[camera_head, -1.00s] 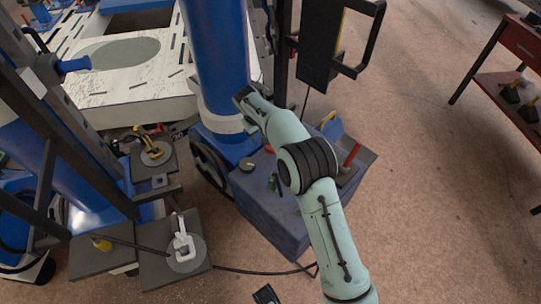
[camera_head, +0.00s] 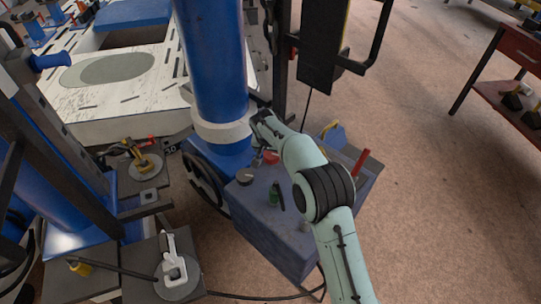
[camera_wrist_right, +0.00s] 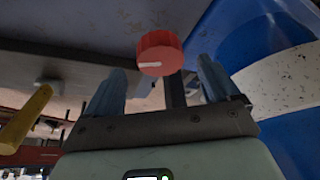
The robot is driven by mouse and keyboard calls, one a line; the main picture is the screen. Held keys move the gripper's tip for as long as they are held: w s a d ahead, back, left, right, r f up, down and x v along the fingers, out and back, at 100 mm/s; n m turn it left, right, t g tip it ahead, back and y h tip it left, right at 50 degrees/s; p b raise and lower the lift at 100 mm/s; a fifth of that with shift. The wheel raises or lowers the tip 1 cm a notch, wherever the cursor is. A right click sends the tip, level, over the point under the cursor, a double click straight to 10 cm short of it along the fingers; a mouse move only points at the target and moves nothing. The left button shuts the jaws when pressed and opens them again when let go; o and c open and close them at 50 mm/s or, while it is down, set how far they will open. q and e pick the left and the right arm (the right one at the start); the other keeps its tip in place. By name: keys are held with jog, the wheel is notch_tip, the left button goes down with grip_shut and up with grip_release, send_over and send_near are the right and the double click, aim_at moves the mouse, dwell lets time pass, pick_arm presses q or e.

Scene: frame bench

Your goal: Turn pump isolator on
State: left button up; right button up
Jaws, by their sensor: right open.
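A red round knob (camera_head: 271,157) sits on top of the dark blue-grey box (camera_head: 290,235), partly beside my right arm. In the right wrist view the red knob (camera_wrist_right: 160,53) has a white line on its face, lying about level in the picture. My right gripper (camera_wrist_right: 160,85) is open, its two blue-grey fingers on either side below the knob in that view, with nothing between them. In the head view the right gripper (camera_head: 262,122) is mostly hidden by its own wrist near the blue column. My left gripper is not in view. No label is readable.
The blue column (camera_head: 213,70) with a pale band rises close behind. A white lever (camera_head: 174,262) is on a plate at lower left.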

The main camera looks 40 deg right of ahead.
aim_at(271, 154)
jog(key=shift+b+x, duration=0.3)
jog(key=shift+x, duration=1.55)
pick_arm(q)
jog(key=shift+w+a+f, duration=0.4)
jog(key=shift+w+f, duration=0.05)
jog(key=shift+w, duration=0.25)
pick_arm(e)
jog(key=c, duration=1.1)
jog(key=shift+o, duration=0.2)
jog(key=m, duration=0.2)
jog(key=shift+w+a+m+g+h, duration=0.1)
jog(key=shift+m+g+h, duration=0.2)
jog(key=shift+g+h, duration=0.1)
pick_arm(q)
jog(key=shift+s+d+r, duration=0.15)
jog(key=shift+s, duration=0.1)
pick_arm(e)
jog(key=shift+m+g, duration=0.4)
jog(key=shift+m, duration=0.6)
jog(key=o, duration=1.1)
jog(key=shift+c, duration=0.2)
